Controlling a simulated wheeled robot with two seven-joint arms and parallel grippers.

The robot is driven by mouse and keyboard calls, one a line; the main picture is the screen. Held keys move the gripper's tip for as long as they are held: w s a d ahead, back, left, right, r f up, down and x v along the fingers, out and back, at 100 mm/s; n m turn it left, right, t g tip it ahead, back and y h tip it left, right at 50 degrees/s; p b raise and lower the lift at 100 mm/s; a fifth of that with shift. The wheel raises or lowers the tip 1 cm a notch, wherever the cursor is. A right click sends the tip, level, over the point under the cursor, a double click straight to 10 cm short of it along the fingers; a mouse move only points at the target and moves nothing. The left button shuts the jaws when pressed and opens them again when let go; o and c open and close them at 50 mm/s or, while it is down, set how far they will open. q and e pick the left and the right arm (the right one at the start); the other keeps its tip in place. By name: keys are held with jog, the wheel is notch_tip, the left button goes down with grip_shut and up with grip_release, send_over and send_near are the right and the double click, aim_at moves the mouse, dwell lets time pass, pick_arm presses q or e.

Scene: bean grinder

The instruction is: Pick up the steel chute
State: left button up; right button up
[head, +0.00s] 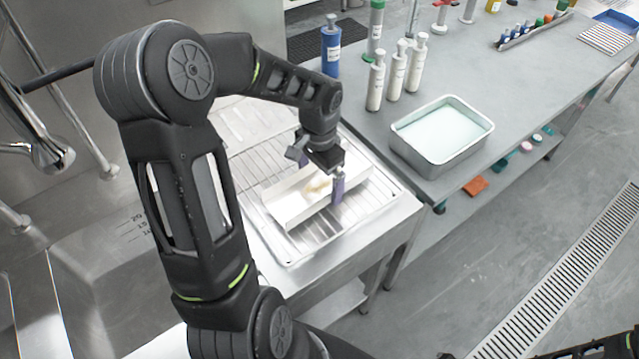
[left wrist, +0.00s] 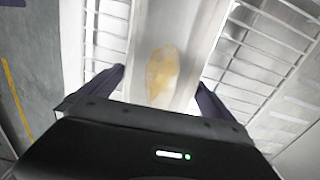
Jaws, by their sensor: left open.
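The steel chute (head: 296,207) is a pale, open, shallow channel lying on a wire rack. It also shows in the left wrist view (left wrist: 185,25), with a yellowish-brown stain on its floor. My left gripper (head: 321,176) is open over the chute, with one dark finger on either side of it. In the left wrist view the left gripper (left wrist: 160,90) has the chute between its spread fingers; I cannot tell whether they touch its walls. The gripper body hides the near part of the chute there. My right gripper is not clearly seen.
The wire rack (head: 288,255) sits on a steel drainboard beside a sink (head: 90,240). To the right, a grey table holds a metal tray of pale liquid (head: 440,132), several white bottles (head: 396,72) and a blue bottle (head: 331,47). Open floor lies at right.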

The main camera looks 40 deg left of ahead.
dwell(0.4)
pick_arm(q)
jog(key=c, duration=1.6)
